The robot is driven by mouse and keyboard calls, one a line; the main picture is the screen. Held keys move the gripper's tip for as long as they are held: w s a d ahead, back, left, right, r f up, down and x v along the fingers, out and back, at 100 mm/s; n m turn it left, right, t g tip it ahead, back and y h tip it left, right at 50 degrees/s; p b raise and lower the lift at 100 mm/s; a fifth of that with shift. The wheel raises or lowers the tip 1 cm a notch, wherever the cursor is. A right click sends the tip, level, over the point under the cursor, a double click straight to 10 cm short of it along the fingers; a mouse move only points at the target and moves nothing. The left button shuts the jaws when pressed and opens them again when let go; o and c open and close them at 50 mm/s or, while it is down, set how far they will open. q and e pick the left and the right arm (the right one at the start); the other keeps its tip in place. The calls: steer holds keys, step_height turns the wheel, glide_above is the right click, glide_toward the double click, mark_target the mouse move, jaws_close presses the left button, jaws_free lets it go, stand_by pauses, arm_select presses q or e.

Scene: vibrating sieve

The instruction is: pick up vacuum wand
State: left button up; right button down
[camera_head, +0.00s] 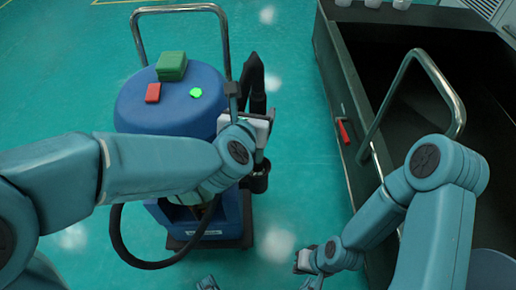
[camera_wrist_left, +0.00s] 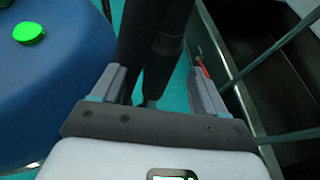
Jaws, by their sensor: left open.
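The vacuum wand (camera_head: 257,85) is a dark upright tube at the right side of the blue vacuum cleaner (camera_head: 135,105). My left gripper (camera_head: 252,103) is open at the wand, with one finger on either side of it in the head view. In the left wrist view, the dark wand (camera_wrist_left: 168,40) runs between the two spread fingers of the left gripper (camera_wrist_left: 155,80), with gaps visible beside it. The wand's lower part is partly hidden by my left wrist. My right gripper (camera_head: 304,261) is low in the head view, away from the wand; its jaws are not clear.
A red button (camera_head: 153,93), a green button (camera_head: 196,92) and a green box (camera_head: 172,66) are on the vacuum's top. A chrome push handle (camera_head: 224,40) stands behind. A dark sieve trough (camera_head: 345,75) with a red lever (camera_head: 343,131) stands right. Green floor lies between.

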mark_target(256, 110)
arm_select(q)
steer(key=x, duration=0.5)
steer(key=shift+f, duration=0.35)
steer(key=c, duration=1.1)
steer(key=shift+o, duration=0.2)
steer(key=shift+r, duration=0.1)
